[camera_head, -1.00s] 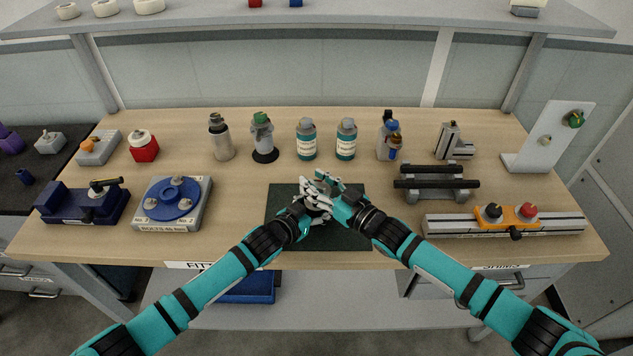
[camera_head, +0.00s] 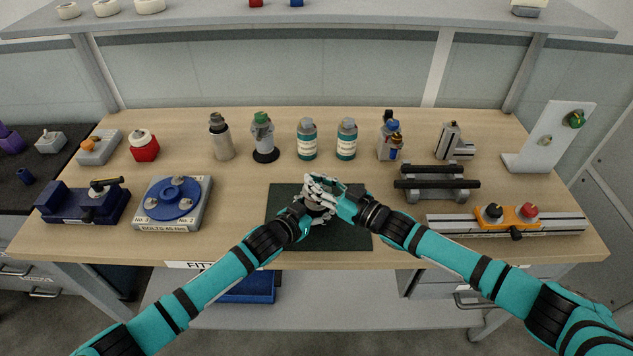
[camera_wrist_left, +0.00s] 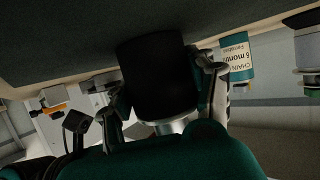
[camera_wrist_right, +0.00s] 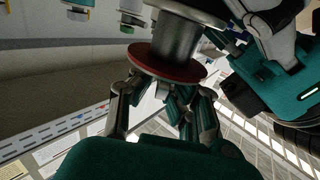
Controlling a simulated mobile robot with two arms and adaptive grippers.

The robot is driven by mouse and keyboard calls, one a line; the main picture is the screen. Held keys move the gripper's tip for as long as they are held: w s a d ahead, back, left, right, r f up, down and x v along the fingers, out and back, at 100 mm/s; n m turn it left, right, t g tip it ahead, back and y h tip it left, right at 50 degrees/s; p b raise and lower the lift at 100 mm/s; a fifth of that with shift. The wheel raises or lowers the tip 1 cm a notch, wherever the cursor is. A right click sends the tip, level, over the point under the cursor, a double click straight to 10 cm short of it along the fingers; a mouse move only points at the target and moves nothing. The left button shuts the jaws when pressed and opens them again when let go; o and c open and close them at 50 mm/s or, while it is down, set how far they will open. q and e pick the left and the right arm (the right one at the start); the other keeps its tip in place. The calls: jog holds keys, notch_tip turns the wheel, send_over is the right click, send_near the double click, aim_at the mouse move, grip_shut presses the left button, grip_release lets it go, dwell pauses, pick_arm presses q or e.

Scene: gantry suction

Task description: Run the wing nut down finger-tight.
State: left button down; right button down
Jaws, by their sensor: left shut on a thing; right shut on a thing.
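My two grippers meet over the dark green mat (camera_head: 345,235). My left gripper (camera_head: 314,207) is shut on a cylindrical part; in the left wrist view its black end (camera_wrist_left: 157,75) shows between the fingers. In the right wrist view the same part shows as a silver body (camera_wrist_right: 175,38) with a red disc (camera_wrist_right: 165,64). My right gripper (camera_head: 327,190) is shut at the red disc's side, on a small pale metal piece (camera_wrist_right: 162,90), which I take for the wing nut. The fingers hide most of it, and its thread does not show.
A blue disc fixture (camera_head: 173,198) stands left of the mat. A grey cradle with black rollers (camera_head: 436,183) and a long rail (camera_head: 560,224) lie to the right. Several bottles, such as a teal-labelled one (camera_head: 306,140), stand behind. Bare wood lies around the mat.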

jog(key=c, duration=1.2)
grip_release()
jog(key=v, duration=1.2)
pick_arm(q)
jog(key=shift+c, duration=1.5)
grip_release()
jog(key=shift+s, duration=0.1)
